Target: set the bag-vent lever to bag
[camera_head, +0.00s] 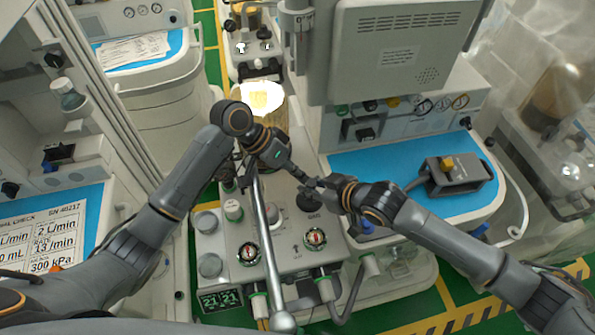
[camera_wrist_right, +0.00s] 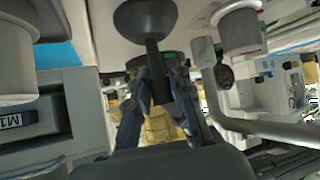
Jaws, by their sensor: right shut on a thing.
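The bag-vent lever (camera_head: 309,201) is a black lever on a round black base on the grey panel (camera_head: 284,262) of the middle cart. Lettering that seems to read BAG is printed just below its base. In the right wrist view the lever's dark stem (camera_wrist_right: 153,55) runs from a wide round part down between my fingers. My right gripper (camera_head: 313,183) is shut on the lever; its fingers (camera_wrist_right: 160,88) flank the stem. My left gripper (camera_head: 298,172) points at the same spot, very close to the right one. Its fingertips are too small and overlapped to judge.
A monitor (camera_head: 405,55) stands behind. A grey device (camera_head: 458,175) lies on the blue mat at right.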

